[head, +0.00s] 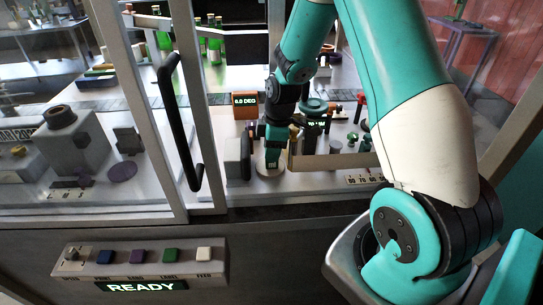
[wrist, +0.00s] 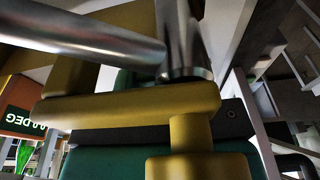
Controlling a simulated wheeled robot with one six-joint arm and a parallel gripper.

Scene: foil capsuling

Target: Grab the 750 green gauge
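A small green block with pale marks (head: 273,157), which looks like the green gauge, stands on a pale round base (head: 271,170) inside the machine. Its marks are too small to read. My gripper (head: 275,133) is directly above it, at its upper end; I cannot tell contact from a small gap. In the wrist view a dark green body (wrist: 105,166) fills the lower middle, behind brass-coloured bars (wrist: 130,105) and a metal rod (wrist: 90,38). The fingertips cannot be made out clearly, so their opening is unclear.
An orange display box reading 0.0 DEG (head: 245,106) stands close on the left, also in the wrist view (wrist: 22,100). A grey rounded part (head: 237,158) is left of the base. A low beige tray wall (head: 335,161) is on the right. The door handle (head: 180,120) stands in front.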

